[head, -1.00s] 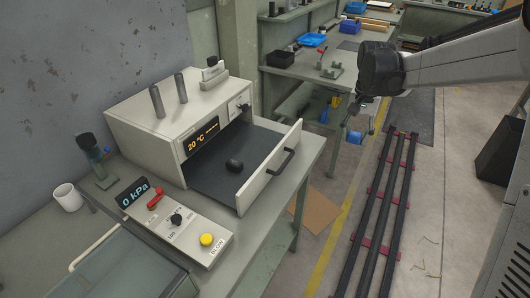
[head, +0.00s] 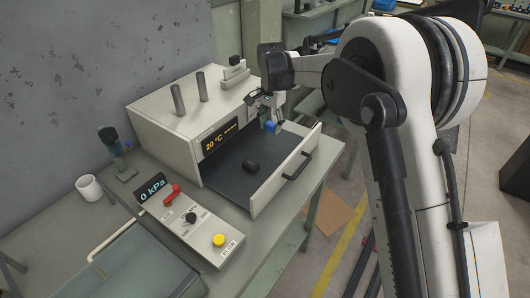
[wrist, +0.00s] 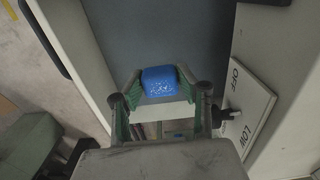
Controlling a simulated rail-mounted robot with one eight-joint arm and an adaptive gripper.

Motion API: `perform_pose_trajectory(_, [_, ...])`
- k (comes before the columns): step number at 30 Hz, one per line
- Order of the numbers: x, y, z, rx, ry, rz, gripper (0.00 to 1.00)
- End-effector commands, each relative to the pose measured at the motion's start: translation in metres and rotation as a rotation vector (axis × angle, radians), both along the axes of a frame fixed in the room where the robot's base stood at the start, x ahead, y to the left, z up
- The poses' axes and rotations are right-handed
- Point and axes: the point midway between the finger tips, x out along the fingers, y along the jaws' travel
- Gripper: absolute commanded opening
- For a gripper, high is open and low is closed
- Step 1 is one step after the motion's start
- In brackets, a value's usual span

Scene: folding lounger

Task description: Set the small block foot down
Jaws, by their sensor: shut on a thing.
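My gripper (head: 266,116) hangs over the open drawer (head: 284,186) of the white box. It is shut on a small blue block (head: 271,127), which I take to be the block foot. In the wrist view the block (wrist: 159,81) sits between the green-sided fingers, with pale specks on its face. The block appears to be above the dark drawer floor; its underside is hidden. A small black rounded object (head: 250,165) lies on the drawer floor, nearer the front.
The white box (head: 165,125) has a 20 °C display and upright posts on top. A control panel (head: 205,233) with a red lever and yellow button lies in front. A white mug (head: 88,188) stands at left. Drawer walls and handle (head: 297,166) border the space.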

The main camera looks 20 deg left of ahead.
Motion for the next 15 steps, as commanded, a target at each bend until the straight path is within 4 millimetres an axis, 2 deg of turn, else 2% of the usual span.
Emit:
perform_pose_trajectory(6, [0.000, -0.001, -0.037, 0.000, 0.000, 0.000, 0.13])
perform_pose_trajectory(15, [0.000, -0.001, -0.061, 0.000, 0.000, 0.000, 0.13])
